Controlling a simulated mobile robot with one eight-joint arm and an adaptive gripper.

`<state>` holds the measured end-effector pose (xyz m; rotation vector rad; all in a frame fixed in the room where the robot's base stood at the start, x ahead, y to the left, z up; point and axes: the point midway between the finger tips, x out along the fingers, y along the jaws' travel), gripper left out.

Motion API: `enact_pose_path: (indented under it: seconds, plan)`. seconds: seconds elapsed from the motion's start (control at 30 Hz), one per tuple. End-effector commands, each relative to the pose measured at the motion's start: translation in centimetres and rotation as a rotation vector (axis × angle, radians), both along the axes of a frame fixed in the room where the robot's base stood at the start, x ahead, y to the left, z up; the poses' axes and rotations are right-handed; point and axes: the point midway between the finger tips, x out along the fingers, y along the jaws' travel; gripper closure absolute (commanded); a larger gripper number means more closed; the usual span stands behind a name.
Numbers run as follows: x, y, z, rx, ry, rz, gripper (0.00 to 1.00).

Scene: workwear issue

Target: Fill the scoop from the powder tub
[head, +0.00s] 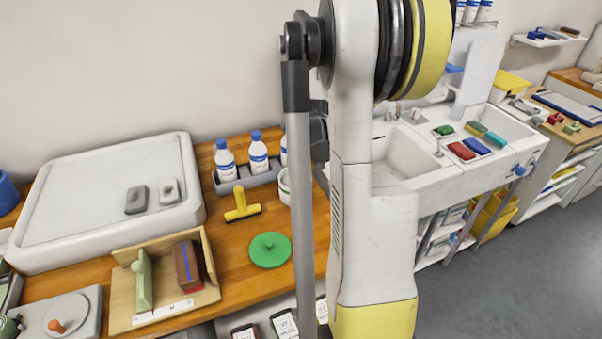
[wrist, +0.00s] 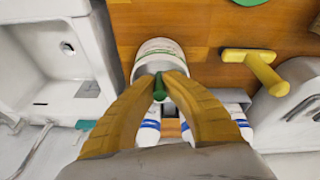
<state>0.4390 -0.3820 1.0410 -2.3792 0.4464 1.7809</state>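The white powder tub (wrist: 158,47) stands on the wooden bench, its top towards me in the wrist view. In the head view only a sliver of the tub (head: 284,187) shows behind my arm. My gripper (wrist: 161,80) is at the tub's near rim, its two yellow fingers closed in on a green handle (wrist: 160,90), which looks like the scoop's. The scoop's bowl and the powder level cannot be made out. My gripper is hidden in the head view. A green round lid (head: 269,249) lies on the bench apart from the tub.
White bottles with blue labels (head: 258,152) stand in a grey rack (head: 246,178) close beside the tub. A yellow squeegee-like tool (head: 241,205) lies nearby. A white sink (wrist: 62,55) is on the tub's other side.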

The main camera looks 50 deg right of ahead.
Motion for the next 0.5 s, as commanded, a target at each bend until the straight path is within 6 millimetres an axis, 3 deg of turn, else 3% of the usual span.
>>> enact_pose_path:
  seconds: [0.5]
  plan:
    - [0.0, 0.0, -0.46, 0.0, 0.0, 0.0, 1.0]
